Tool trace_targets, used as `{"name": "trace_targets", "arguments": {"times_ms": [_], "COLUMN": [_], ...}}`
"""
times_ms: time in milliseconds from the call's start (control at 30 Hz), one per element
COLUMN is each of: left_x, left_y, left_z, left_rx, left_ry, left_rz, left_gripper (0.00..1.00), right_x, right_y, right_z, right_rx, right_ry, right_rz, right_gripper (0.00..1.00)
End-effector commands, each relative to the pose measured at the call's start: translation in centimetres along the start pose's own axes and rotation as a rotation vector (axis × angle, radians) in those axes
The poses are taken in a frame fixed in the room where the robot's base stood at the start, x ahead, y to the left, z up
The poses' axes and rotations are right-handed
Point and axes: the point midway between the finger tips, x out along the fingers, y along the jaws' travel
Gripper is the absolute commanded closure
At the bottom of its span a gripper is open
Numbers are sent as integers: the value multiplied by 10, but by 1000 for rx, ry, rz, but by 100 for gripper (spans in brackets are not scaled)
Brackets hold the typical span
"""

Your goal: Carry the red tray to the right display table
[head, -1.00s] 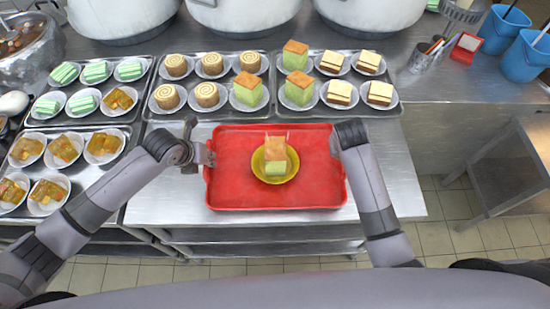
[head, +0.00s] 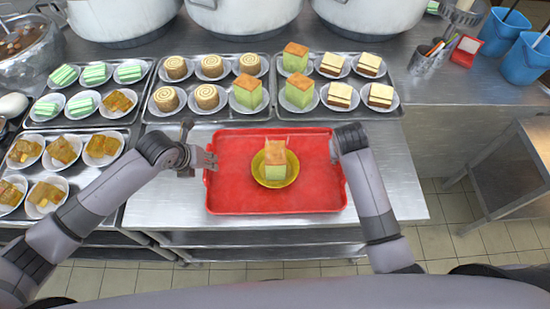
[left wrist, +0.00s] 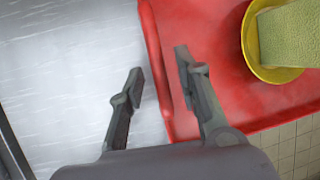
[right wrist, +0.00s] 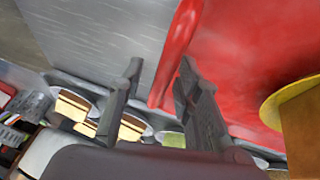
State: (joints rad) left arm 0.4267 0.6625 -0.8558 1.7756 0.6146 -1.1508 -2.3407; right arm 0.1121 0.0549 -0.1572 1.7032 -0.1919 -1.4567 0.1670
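The red tray (head: 225,190) lies on the steel counter. A yellow dish (head: 290,180) on it holds a green cake with a brown top (head: 276,165). My left gripper (head: 208,160) is at the tray's left rim; in the left wrist view its fingers (left wrist: 158,65) are apart, with the rim showing between them. My right gripper (right wrist: 160,65) is at the tray's right rim; in the right wrist view its fingers are apart on either side of the rim. In the head view my right arm hides its fingertips. I cannot tell whether any finger touches the rim.
Metal trays of plated cakes (head: 208,97) stand behind and left of the red tray. Large pots (head: 245,15) stand at the back. Blue buckets (head: 523,58) are at the back right. A low metal table (head: 510,155) stands at the right, with tiled floor between.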

Motion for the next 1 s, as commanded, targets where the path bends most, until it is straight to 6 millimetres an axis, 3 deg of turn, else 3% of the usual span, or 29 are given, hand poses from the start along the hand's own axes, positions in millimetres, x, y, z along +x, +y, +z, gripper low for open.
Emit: {"name": "trace_targets", "arguments": {"times_ms": [300,500,733,1000], "left_x": [-68,-95,-102,-101], "left_y": [2,1,0,1], "left_z": [1,1,0,0], "left_rx": [3,2,1,1], "left_ry": [-3,-2,0,0], "left_rz": [4,3,2,2], "left_gripper": [69,69,69,69], "right_x": [0,0,-12,-68], "right_y": [0,0,-1,-1], "right_z": [0,0,-1,-1], "right_rx": [0,0,0,0], "right_ry": [0,0,2,6], "right_rz": [0,0,-1,-2], "right_gripper": [69,69,69,69]}}
